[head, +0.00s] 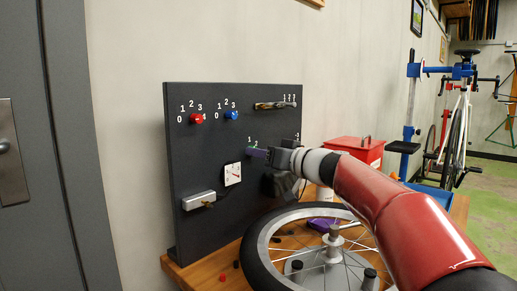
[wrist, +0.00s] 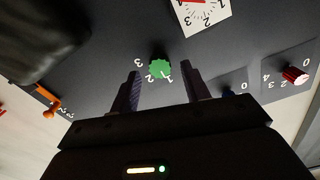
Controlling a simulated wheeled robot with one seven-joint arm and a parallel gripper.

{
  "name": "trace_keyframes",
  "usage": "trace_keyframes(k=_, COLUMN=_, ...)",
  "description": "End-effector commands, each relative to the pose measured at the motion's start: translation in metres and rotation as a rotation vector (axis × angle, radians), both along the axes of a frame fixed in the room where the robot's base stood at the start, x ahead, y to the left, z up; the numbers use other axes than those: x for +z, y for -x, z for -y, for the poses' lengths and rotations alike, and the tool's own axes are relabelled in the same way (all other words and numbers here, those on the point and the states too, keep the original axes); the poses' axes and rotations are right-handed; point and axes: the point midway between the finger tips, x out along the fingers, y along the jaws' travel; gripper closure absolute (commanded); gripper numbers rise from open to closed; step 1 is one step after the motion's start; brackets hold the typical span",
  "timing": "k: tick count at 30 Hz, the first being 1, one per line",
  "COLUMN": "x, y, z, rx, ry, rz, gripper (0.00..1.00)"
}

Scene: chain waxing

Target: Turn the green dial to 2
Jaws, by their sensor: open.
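The green dial (wrist: 160,68) is on the dark upright panel (wrist: 100,65), just beyond my fingertips in the wrist view. White numerals 1, 2 and 3 stand around its lower and left edge there. A small pale mark on the dial seems to lie near the 1, but it is too small to be sure. My gripper (wrist: 164,84) is open, one finger on each side of the dial in the picture, with nothing held. I cannot tell whether either finger touches it. In the head view my gripper (head: 256,152) is at the panel and mostly hides the dial.
A red knob (head: 196,118) and a blue knob (head: 231,115) are higher on the panel. A white gauge (head: 232,174) and a metal box (head: 199,201) are lower left. A bicycle wheel (head: 256,262) lies on the bench below my arm. A red box (head: 355,148) stands behind.

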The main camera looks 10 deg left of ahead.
Motion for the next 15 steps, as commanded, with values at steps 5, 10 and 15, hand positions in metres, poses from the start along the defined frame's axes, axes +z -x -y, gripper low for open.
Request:
trace_keyframes(k=5, x=0.0007, y=-0.0067, z=-0.0118, rx=0.0, ry=0.0, rz=0.0, gripper=0.54)
trace_keyframes(k=10, x=-0.0002, y=-0.0075, z=-0.0129, rx=-0.001, ry=0.0, rz=0.0, gripper=0.54)
trace_keyframes(k=15, x=-0.0003, y=-0.0075, z=-0.0127, rx=-0.001, ry=0.0, rz=0.0, gripper=0.63)
